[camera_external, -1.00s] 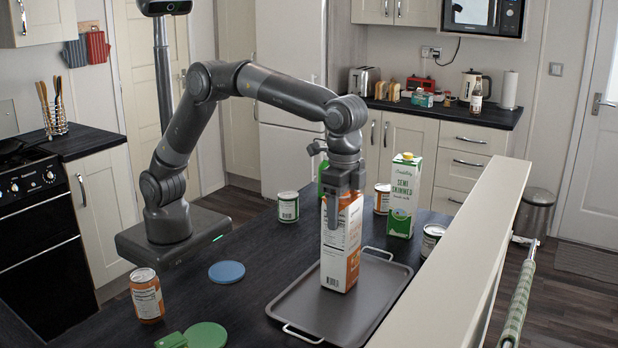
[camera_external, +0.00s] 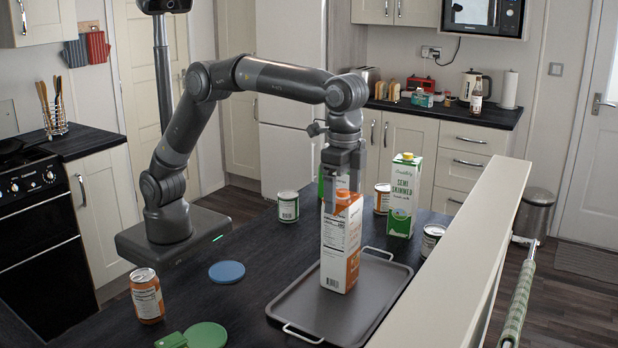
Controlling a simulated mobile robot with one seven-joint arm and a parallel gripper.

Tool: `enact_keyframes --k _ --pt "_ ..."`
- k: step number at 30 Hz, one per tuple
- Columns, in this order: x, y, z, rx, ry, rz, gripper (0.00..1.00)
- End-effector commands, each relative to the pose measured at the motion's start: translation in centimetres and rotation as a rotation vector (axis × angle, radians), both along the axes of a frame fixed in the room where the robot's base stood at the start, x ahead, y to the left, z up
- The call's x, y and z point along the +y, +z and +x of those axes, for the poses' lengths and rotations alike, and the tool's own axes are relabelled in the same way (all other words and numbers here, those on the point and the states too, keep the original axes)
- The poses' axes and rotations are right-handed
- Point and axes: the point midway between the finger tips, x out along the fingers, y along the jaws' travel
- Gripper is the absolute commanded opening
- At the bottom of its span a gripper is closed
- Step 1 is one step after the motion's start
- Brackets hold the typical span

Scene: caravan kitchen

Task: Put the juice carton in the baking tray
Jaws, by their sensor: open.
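The juice carton (camera_external: 341,246), white and orange with an orange cap, stands upright on the far part of the grey baking tray (camera_external: 335,307). The tray lies on the dark worktop and has light wire handles. My gripper (camera_external: 343,195) is open just above the carton, with its fingers on either side of the cap and top. I cannot tell whether a finger still touches the carton.
A green and white milk carton (camera_external: 404,196) stands behind the tray to the right. Cans stand around, one at front left (camera_external: 147,296). A blue disc (camera_external: 227,272) and a green disc (camera_external: 205,336) lie left of the tray. A cream ledge (camera_external: 470,250) runs along the right.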

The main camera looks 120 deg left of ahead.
Motion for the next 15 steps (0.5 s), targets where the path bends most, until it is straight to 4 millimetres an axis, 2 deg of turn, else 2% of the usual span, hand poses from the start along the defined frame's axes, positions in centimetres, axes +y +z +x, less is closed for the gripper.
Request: enact_keyframes --k 3,7,15 --pt "0.0 2.8 0.1 -0.003 0.000 0.000 0.85" --pt "0.0 5.1 0.0 -0.003 0.000 0.000 0.85" --pt "0.0 7.5 0.0 -0.001 0.000 0.000 0.85"
